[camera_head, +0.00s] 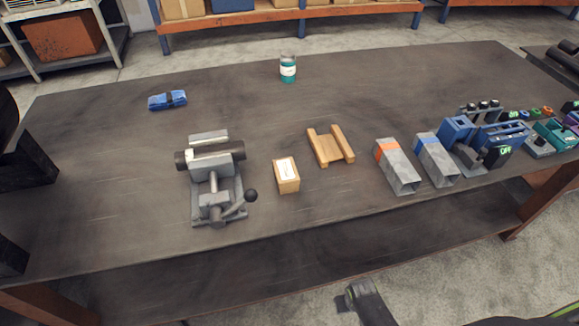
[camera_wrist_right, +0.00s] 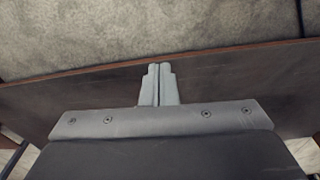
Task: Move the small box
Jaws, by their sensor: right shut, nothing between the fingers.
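The small box (camera_head: 287,176) is a tan cardboard box with a white label on its top. In the head view it stands upright on the workbench, between the grey clamp fixture and the wooden cradle, near the front edge. No gripper is near or touching it. My right gripper (camera_wrist_right: 158,84) shows in the right wrist view with its grey fingers shut together and empty. The box is not in that view. My left gripper is not recognisable in the head view.
A clamp fixture (camera_head: 214,200) holds a pipe left of the box. A wooden cradle (camera_head: 330,147) and two grey square tubes, one orange-banded (camera_head: 399,168) and one blue-banded (camera_head: 437,162), are right of it. A blue bundle (camera_head: 167,100) and a teal-labelled can (camera_head: 288,70) sit farther back.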

